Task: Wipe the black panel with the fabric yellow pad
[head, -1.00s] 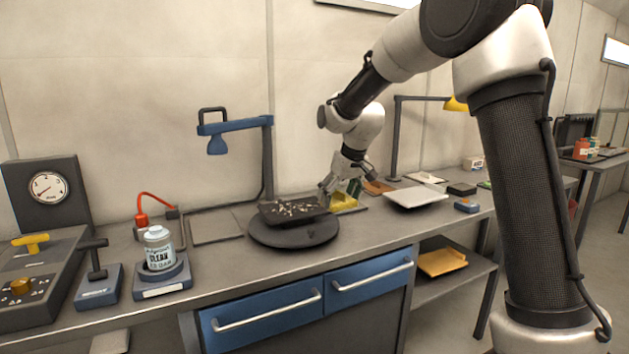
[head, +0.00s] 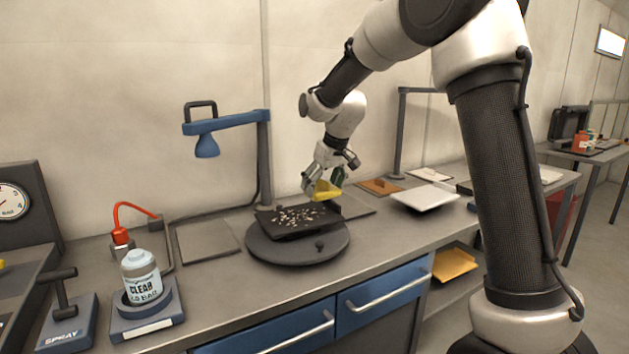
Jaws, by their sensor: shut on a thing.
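The black panel (head: 271,232) lies on a round dark turntable (head: 262,250) on the bench, with many small pale flecks spread over its top. My gripper (head: 322,186) is shut on the yellow pad (head: 327,191). It holds the pad just above the panel's back right corner. Whether the pad touches the panel cannot be told from this view. The pad's far side is hidden by the fingers.
A blue lamp arm (head: 228,122) on a post stands behind the turntable. A labelled jar (head: 141,278) sits on a stand at left. A white tray (head: 425,197) and a brown board (head: 380,187) lie to the right. A flat grey plate (head: 207,241) lies left of the turntable.

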